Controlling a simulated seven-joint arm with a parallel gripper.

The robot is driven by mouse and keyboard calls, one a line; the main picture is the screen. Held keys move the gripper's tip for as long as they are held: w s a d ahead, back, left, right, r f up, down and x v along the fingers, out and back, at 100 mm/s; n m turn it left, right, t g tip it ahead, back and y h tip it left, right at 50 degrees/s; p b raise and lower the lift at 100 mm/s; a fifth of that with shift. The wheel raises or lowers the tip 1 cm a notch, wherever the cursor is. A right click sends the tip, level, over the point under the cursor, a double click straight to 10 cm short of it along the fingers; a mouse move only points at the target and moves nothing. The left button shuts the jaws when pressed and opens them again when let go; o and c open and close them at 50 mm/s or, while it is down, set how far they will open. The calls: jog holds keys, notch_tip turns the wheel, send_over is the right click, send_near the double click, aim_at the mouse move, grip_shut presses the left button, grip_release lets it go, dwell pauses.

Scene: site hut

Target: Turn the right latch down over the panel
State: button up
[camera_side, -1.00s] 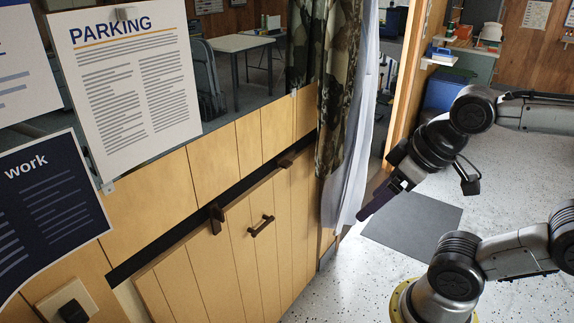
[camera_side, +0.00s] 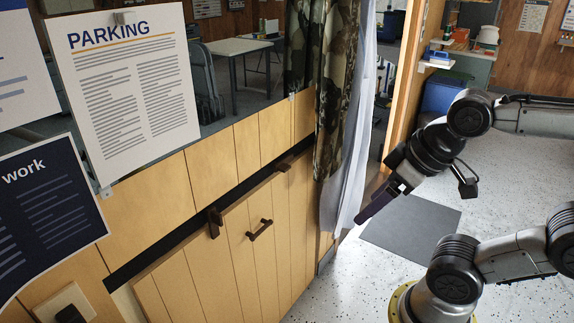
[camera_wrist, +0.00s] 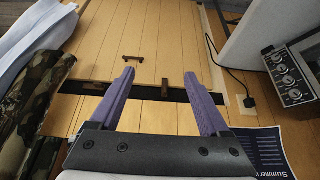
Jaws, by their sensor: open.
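The light wooden panel (camera_side: 205,266) stands upright below a black gap, with a dark handle (camera_side: 259,229) on it. The left latch (camera_side: 214,223) is a dark block that points down over the panel's top edge; it also shows in the wrist view (camera_wrist: 165,89). The right latch (camera_side: 284,166), near the camouflage curtain, lies along the black gap, roughly level. In the wrist view the right latch (camera_wrist: 96,87) is partly hidden by a finger. My gripper (camera_side: 366,211) with purple fingers is open and empty, apart from the panel and right of the curtain. Its fingers (camera_wrist: 158,86) spread wide.
The camouflage curtain (camera_side: 334,80) and a pale curtain (camera_side: 352,165) hang between my gripper and the right latch in the side view. Posters (camera_side: 125,90) hang at left. A device with knobs (camera_wrist: 288,73) stands at the right. A grey mat (camera_side: 415,230) lies on the floor.

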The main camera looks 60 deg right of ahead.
jog(key=w+d+r+n+t+h, duration=0.1)
jog(key=w+r+t, duration=0.4)
jog(key=w+r, duration=0.3)
jog(key=w+d+r+n+t, duration=0.2)
jog(key=w+r+t, duration=0.25)
jog(key=w, duration=0.55)
jog(key=w+d+n+t+y, duration=0.2)
jog(key=w+n+t, duration=0.1)
jog(key=w, duration=0.8)
jog(key=m+h, duration=0.1)
jog(key=m, duration=0.5)
send_near(288, 168)
jog(key=w, duration=0.9)
jog(key=shift+w, duration=0.15)
jog(key=shift+c, duration=0.3)
grip_shut()
